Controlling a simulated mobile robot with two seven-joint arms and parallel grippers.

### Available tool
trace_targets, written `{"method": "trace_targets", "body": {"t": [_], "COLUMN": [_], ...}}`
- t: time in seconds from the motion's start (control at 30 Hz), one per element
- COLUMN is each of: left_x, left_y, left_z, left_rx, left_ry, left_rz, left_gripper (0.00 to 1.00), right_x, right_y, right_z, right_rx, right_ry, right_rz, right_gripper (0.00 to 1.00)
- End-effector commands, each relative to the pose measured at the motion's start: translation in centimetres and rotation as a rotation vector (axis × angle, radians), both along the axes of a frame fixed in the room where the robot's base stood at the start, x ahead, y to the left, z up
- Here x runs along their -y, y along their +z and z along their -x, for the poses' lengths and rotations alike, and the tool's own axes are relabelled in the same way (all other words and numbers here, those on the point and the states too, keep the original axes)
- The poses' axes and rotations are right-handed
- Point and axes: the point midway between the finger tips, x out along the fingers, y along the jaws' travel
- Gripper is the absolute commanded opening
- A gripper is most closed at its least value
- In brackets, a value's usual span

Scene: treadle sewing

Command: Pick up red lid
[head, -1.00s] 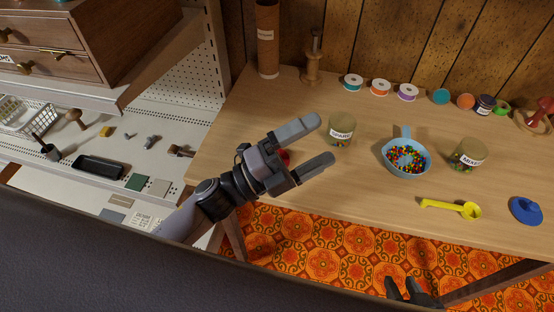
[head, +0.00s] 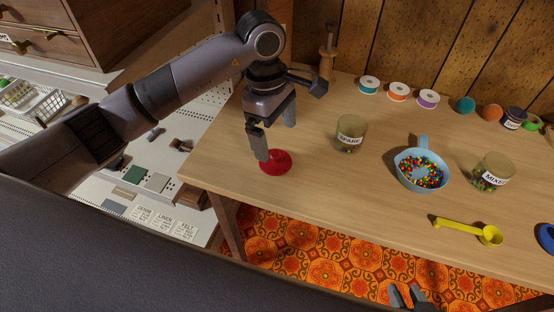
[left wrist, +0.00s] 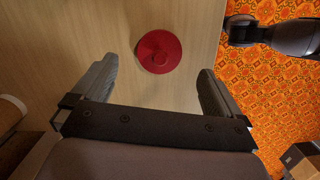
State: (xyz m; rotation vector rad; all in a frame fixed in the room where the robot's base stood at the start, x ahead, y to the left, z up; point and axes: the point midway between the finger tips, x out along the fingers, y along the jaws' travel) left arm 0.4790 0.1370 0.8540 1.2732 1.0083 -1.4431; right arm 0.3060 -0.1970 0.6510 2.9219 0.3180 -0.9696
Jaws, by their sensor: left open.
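The red lid (head: 275,162) is a round disc lying on the wooden table near its left end in the head view. It also shows in the left wrist view (left wrist: 159,51), with a small round knob at its middle. My left gripper (head: 276,138) points down just above and behind the lid, its fingers apart and empty. In the left wrist view the lid lies ahead of and between the two open fingertips (left wrist: 158,78), not gripped. My right gripper (head: 408,298) shows only in part at the bottom edge of the head view, over the floor.
The wooden table (head: 330,185) is clear around the lid. A jar marked SPARE (head: 350,134) stands to its right. Further right are a blue scoop of beads (head: 421,171), a yellow spoon (head: 468,231) and a MIXED jar (head: 491,172). Thread spools (head: 398,91) stand along the back.

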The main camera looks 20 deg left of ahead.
Motion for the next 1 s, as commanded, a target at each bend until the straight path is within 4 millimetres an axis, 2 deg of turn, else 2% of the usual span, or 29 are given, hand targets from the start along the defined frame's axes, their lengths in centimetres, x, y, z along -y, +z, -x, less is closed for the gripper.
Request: {"method": "trace_targets", "body": {"t": [0.27,0.5,0.6,0.83,1.0], "left_x": [-0.1,0.0,0.1,0.1,0.1], "left_y": [-2.8,-6.2,-6.8,-6.9,-6.9], "left_z": [0.1,0.2,0.2,0.1,0.2], "left_rx": [-0.003,-0.003,0.0,0.001,0.001], "left_ry": [0.0,0.0,0.0,0.0,0.0], "left_rz": [-0.007,-0.006,-0.005,-0.005,-0.005], "left_gripper": [1.0,1.0,1.0,1.0,0.47], "right_x": [0.0,0.0,0.1,0.2,0.3], "right_y": [0.4,0.4,0.3,0.2,0.2], "right_z": [0.0,0.0,0.1,0.1,0.1], "right_rx": [0.003,0.002,-0.002,-0.002,-0.001], "right_ry": [0.001,0.001,0.0,-0.002,-0.003], "right_rz": [0.0,0.003,0.004,0.006,0.006], "right_gripper": [0.38,0.38,0.38,0.38,0.38]}}
